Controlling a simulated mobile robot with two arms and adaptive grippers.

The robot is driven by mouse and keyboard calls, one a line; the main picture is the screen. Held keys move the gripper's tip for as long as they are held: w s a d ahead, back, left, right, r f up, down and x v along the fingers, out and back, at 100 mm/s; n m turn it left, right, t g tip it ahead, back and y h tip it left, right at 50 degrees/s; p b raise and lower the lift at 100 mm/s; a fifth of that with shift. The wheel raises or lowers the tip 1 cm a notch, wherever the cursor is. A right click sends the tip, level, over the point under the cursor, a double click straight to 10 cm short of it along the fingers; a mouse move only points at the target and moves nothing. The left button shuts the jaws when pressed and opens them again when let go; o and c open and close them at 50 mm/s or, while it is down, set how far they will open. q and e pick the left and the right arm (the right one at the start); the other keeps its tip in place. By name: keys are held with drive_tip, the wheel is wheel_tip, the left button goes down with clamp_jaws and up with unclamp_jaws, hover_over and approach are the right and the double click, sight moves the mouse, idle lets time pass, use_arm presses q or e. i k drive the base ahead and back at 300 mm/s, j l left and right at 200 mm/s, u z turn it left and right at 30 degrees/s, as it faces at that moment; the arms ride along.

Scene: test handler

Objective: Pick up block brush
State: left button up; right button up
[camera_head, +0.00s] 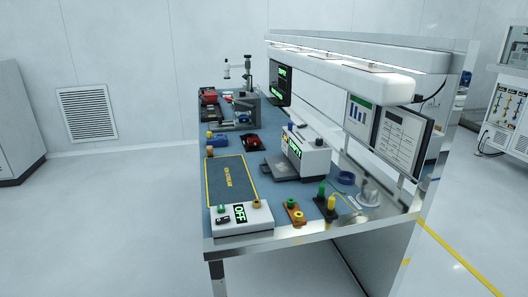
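The workbench (330,231) stands in the middle of the view with many small items on its blue top. I cannot tell for sure which item is the block brush. An orange-brown block (297,214) with small knobs lies near the front edge. A dark red item (251,143) lies farther back, and a small blue block (217,140) lies at the left edge. A green item (321,195) and a yellow item (331,206) stand at the front right. Neither of my grippers is in view.
A white device (307,155) stands mid-bench. A lamp shelf (340,72) overhangs the bench. The floor at left (110,230) is clear.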

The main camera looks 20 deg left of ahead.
sight(210, 150)
drive_tip(key=i+j+z, duration=0.1)
drive_tip(key=j+z, duration=1.1)
drive_tip(key=k+j, duration=0.05)
